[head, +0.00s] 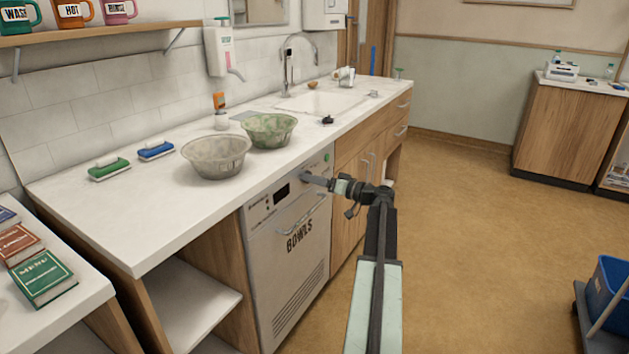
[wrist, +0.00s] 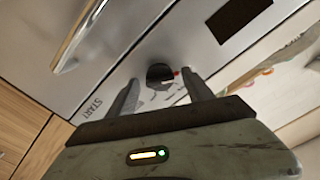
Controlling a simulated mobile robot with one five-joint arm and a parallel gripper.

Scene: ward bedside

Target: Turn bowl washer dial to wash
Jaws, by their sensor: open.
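The bowl washer (head: 262,255), a pale grey front marked BOWLS, is set under the counter. Its round black dial (wrist: 157,73) with a red mark at its right edge shows in the wrist view; in the head view my gripper hides it. My gripper (wrist: 161,85) is open, with one finger on each side of the dial; I cannot tell whether either touches it. In the head view my gripper (head: 309,180) is at the upper right of the washer front. The word START (wrist: 93,107) is left of the dial. Dial position labels cannot be read.
The washer's bar handle (head: 300,214) is below the control strip, and a dark display (head: 281,191) is left of my gripper. A grey bowl (head: 215,160) and a green bowl (head: 268,132) stand on the counter above.

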